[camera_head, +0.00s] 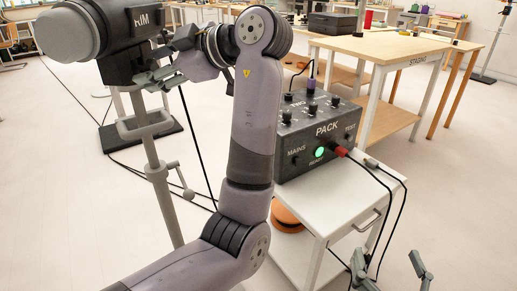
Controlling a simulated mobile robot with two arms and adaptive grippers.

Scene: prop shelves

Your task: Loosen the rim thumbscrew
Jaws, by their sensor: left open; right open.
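The black lamp (130,45) marked RIM, with a grey round front, stands at the upper left on a grey stand (162,195). My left gripper (158,78) is open at the lower right side of the lamp housing. It is very close to the lamp; I cannot tell whether it touches. I cannot pick out the rim thumbscrew with certainty; the gripper covers part of that area. My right gripper (392,268) is open and empty at the bottom right, far from the lamp.
A grey PACK box (318,140) with knobs, a lit green light and a red plug stands on a white cart (345,205). Black cables hang from it near my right gripper. A wooden table marked STAGING (385,48) stands behind.

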